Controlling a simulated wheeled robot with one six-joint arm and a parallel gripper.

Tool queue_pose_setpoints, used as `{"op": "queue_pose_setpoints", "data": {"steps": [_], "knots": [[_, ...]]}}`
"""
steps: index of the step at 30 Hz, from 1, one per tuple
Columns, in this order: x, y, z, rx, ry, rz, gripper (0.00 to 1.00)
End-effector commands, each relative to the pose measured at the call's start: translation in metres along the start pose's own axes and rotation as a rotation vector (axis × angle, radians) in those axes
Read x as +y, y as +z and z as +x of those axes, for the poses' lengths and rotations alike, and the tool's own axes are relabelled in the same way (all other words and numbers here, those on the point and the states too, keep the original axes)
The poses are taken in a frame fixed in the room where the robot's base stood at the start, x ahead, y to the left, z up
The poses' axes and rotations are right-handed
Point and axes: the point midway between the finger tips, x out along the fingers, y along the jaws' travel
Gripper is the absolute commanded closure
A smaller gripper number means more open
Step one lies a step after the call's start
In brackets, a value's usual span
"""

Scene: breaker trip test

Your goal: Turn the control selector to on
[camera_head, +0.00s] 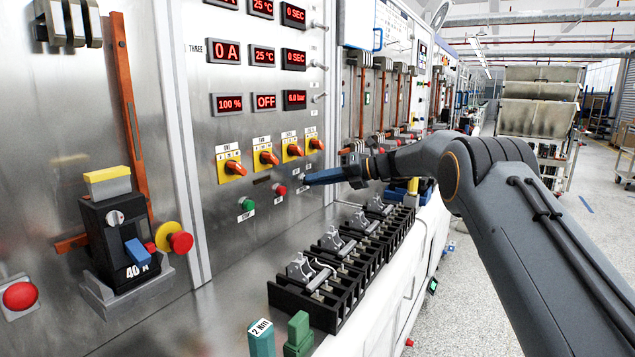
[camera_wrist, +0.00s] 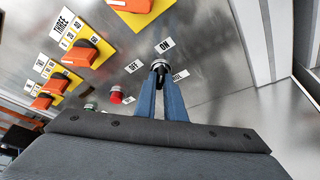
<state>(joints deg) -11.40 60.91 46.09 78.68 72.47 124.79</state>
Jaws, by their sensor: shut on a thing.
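The control selector (camera_wrist: 160,66) is a small round knob with a silver ring on the steel panel. In the wrist view an OFF label (camera_wrist: 133,66) is to its left, an ON label (camera_wrist: 165,46) is above it, and a third label (camera_wrist: 180,75) is at its right. My gripper (camera_wrist: 161,80) has its two blue fingers shut on the selector. In the head view my gripper (camera_head: 306,179) reaches the panel from the right, and its fingertips mostly hide the selector. I cannot tell which label the selector points to.
Orange rotary switches on yellow plates (camera_head: 265,158) are above and left of the selector. A red button (camera_head: 281,190) and a green button (camera_head: 247,204) are close on its left. A black rack of breakers (camera_head: 310,308) stands on the bench below. A panel display (camera_head: 264,101) reads OFF.

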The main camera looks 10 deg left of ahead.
Motion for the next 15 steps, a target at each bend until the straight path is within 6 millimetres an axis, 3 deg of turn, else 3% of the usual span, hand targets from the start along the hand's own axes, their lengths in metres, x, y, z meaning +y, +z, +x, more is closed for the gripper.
{"op": "queue_pose_setpoints", "data": {"steps": [9,10,12,15], "knots": [[0.0003,0.0012,-0.0003,-0.003,0.000,0.001,1.00],[0.0003,0.0012,-0.0003,-0.003,0.000,0.001,0.87],[0.0004,0.0012,-0.0003,-0.003,0.000,0.001,0.75],[0.0003,0.0009,-0.0003,-0.002,0.000,0.001,0.72]]}}
